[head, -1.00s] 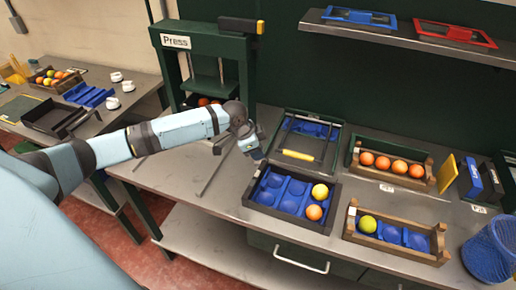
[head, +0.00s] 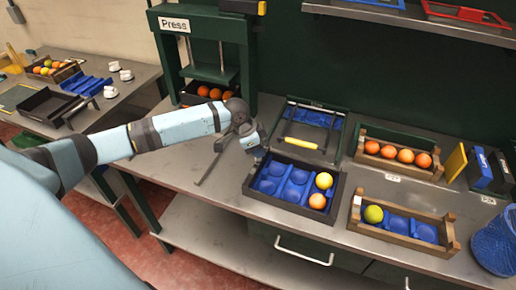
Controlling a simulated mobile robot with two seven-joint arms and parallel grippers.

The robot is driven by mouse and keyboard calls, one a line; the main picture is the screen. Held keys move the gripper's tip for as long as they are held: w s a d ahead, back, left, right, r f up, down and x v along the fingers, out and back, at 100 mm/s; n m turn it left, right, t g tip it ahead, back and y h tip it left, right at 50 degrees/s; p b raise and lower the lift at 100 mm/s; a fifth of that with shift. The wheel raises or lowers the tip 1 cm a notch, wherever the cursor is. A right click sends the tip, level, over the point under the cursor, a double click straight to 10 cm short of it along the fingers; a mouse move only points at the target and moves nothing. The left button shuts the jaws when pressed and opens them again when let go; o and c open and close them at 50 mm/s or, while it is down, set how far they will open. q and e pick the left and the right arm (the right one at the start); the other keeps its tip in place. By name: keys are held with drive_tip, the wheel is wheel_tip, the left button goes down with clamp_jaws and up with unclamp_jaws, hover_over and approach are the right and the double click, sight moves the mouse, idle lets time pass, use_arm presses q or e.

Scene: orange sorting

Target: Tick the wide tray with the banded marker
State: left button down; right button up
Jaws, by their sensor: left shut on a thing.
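My left gripper (head: 252,142) comes in from the left and is just over the far left corner of a wide dark tray (head: 292,214). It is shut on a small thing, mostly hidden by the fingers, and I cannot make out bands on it. I cannot tell whether the held thing touches the tray. No banded marker shows clearly elsewhere. My right gripper is out of view.
Wooden crates (head: 436,174) (head: 400,238) stand to the right. A green press (head: 245,60) stands behind my arm. A blue mesh bin (head: 494,243) is at far right. Bare bench (head: 190,165) lies left of the tray.

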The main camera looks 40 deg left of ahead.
use_arm(q)
drive_tip(key=shift+f, duration=0.45)
idle(0.6)
drive_tip(key=shift+f+p, duration=0.1)
drive_tip(key=shift+p, duration=0.2)
idle(1.8)
drive_tip(key=shift+w+a, duration=0.15)
drive_tip(key=shift+w, duration=0.6)
idle(0.3)
drive_tip(key=shift+s+p, duration=0.55)
drive_tip(key=shift+p, duration=0.3)
idle(0.4)
drive_tip(key=shift+r, duration=0.25)
wheel_tip(320, 180, up, 3)
drive_tip(key=p, duration=0.2)
drive_tip(key=shift+f+p, duration=0.15)
drive_tip(key=shift+p, duration=0.25)
drive_tip(key=shift+r, duration=2.1)
